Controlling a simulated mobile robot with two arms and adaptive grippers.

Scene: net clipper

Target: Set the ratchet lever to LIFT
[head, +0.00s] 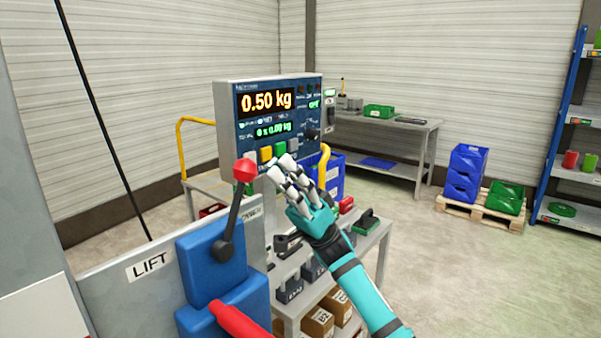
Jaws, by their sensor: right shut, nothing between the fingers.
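The ratchet lever (233,212) is a black arm with a red knob (245,170) on top. It rises from a blue housing (205,270) and leans a little to the right, away from the LIFT label (149,266). The label is on the grey panel left of the housing. A second label right of the lever is partly hidden and I cannot read it. My right gripper (282,168) is shut and empty, just right of the red knob, with a small gap seeming to show between them. My left gripper is not in view.
A control box (228,125) reading 0.50 kg stands behind the lever. A red handle (240,322) sticks out low in front. A shelf table with boxes (317,322) stands below my right arm.

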